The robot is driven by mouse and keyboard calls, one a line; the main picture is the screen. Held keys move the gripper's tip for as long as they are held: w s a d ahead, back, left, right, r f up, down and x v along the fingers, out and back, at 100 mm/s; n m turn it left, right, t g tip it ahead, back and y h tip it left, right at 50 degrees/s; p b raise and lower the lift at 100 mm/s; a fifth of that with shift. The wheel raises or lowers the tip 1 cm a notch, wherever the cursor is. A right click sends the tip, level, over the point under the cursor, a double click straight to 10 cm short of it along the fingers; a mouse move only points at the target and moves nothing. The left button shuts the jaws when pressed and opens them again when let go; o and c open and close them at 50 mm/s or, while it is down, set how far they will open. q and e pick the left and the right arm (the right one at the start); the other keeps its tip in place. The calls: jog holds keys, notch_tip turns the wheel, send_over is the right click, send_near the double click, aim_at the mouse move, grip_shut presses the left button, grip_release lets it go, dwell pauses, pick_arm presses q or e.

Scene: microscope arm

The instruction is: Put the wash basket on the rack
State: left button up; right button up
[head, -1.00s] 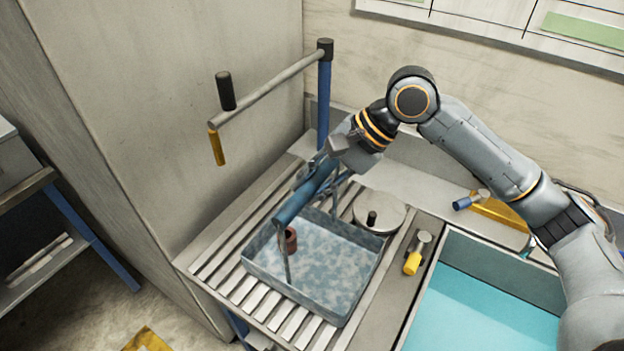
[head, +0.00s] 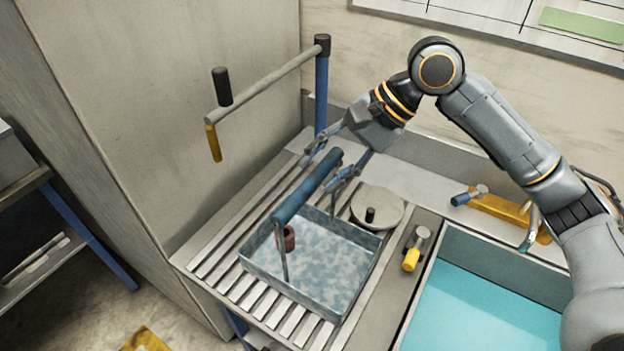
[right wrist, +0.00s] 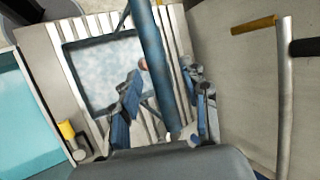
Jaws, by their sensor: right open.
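The wash basket (head: 318,265) is a shallow grey-blue tray with a blue bar handle (head: 307,187) above it. It rests on the slatted rack (head: 222,262) left of the sink. A small reddish-brown piece (head: 287,238) is at its left side. My right gripper (head: 325,172) is open at the far end of the handle. In the right wrist view the handle (right wrist: 150,55) runs between the two spread fingers (right wrist: 165,108), with gaps beside it. The basket also shows beyond the fingers there (right wrist: 85,65). My left gripper is in neither view.
A blue post with a crank arm (head: 265,88) rises behind the rack, near the tall cabinet (head: 180,110). A round lid (head: 385,210) lies right of the basket. A yellow-handled tap (head: 413,252) stands by the water-filled sink (head: 480,310).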

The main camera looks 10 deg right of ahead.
jog(key=w+v, duration=0.1)
jog(key=v, duration=0.6)
jog(key=shift+s+d+r+b, duration=0.25)
jog(key=shift+s+b, duration=0.2)
jog(key=shift+s, duration=0.1)
